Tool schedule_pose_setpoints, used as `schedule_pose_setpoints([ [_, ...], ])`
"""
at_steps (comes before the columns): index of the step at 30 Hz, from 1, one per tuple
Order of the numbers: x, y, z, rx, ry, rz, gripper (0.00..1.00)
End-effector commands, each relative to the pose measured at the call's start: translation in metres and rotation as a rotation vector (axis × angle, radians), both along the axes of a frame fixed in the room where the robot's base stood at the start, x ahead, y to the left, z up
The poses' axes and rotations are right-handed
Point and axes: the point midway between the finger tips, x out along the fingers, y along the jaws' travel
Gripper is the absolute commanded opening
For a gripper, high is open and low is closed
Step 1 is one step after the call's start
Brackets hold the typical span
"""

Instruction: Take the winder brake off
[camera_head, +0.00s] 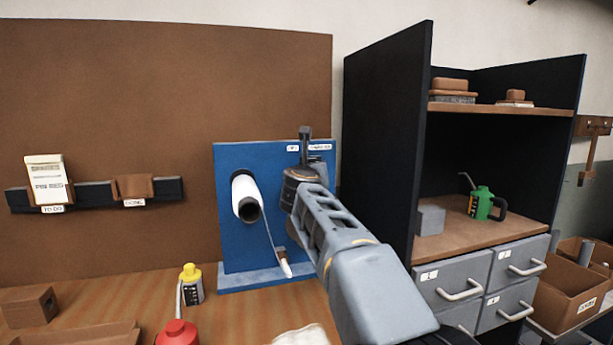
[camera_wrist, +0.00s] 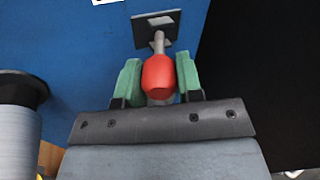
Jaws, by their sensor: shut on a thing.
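The winder brake shows in the wrist view as a lever with a red knob (camera_wrist: 159,78) on a short grey stem. The stem comes out of a dark square plate (camera_wrist: 148,31) on the blue panel (camera_wrist: 75,55). My gripper (camera_wrist: 158,66) has its green fingers on both sides of the red knob, shut on it. In the head view my arm reaches to the right part of the blue panel (camera_head: 228,165) and hides the knob and my fingertips. Two small white labels (camera_head: 320,147) sit near the panel's top; their text is too small to read surely.
A white roll (camera_head: 246,190) sticks out of the panel left of my arm, with a strand hanging down. A black shelf unit (camera_head: 382,140) stands close on the right. Yellow-capped (camera_head: 191,284) and red (camera_head: 177,333) containers stand on the bench in front.

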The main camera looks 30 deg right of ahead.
Motion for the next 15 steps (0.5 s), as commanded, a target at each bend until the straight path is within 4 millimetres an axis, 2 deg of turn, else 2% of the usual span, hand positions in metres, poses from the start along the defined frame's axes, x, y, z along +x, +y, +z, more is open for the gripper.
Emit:
schedule_pose_setpoints([
  [15, 0.0019, 0.0047, 0.0015, -0.002, -0.004, -0.052, 0.00],
])
